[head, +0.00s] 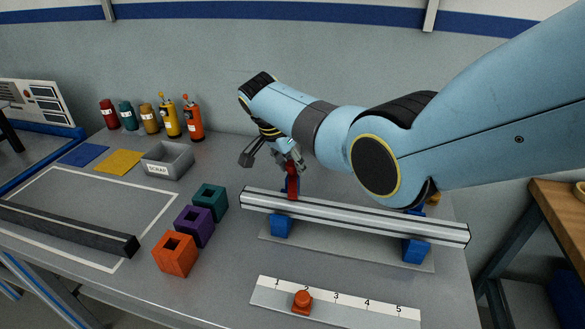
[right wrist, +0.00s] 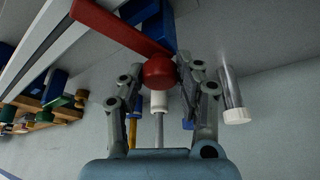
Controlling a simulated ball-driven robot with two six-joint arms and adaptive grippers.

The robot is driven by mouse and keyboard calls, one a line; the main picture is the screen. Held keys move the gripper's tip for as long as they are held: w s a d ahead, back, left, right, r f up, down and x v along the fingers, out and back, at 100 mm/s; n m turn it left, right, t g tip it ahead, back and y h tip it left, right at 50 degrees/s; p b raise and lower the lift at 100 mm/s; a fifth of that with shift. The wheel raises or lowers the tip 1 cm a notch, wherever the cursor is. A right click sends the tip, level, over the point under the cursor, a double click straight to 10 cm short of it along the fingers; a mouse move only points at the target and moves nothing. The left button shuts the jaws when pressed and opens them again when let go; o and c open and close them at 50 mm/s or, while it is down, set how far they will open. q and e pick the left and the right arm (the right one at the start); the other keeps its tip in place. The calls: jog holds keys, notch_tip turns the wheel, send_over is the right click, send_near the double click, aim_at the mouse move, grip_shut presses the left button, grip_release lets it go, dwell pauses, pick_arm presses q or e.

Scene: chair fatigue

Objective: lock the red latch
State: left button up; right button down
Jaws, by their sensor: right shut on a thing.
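The red latch (head: 291,182) is at the left part of a silver rail, above a blue support block (head: 281,225). In the right wrist view its flat red arm (right wrist: 120,28) ends in a round red knob (right wrist: 160,71). My right gripper (head: 289,162) is at the latch from behind. Its fingers (right wrist: 163,75) are shut on the knob, one on each side. Part of the latch is hidden behind the rail and the gripper in the head view. My left gripper is not in view.
The silver rail (head: 350,214) rests on blue blocks, the right one (head: 417,250) under my arm. Orange (head: 176,262), purple (head: 184,240) and teal (head: 218,190) blocks stand to the left. A numbered strip (head: 345,307) lies in front. A scrap tray (head: 180,160) and several bottles stand at the back left.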

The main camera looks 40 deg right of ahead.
jog(key=shift+m+g+b, duration=0.6)
jog(key=shift+m+b, duration=0.3)
jog(key=shift+m, duration=0.5)
jog(key=c, duration=0.9)
grip_release()
jog(key=v, duration=1.2)
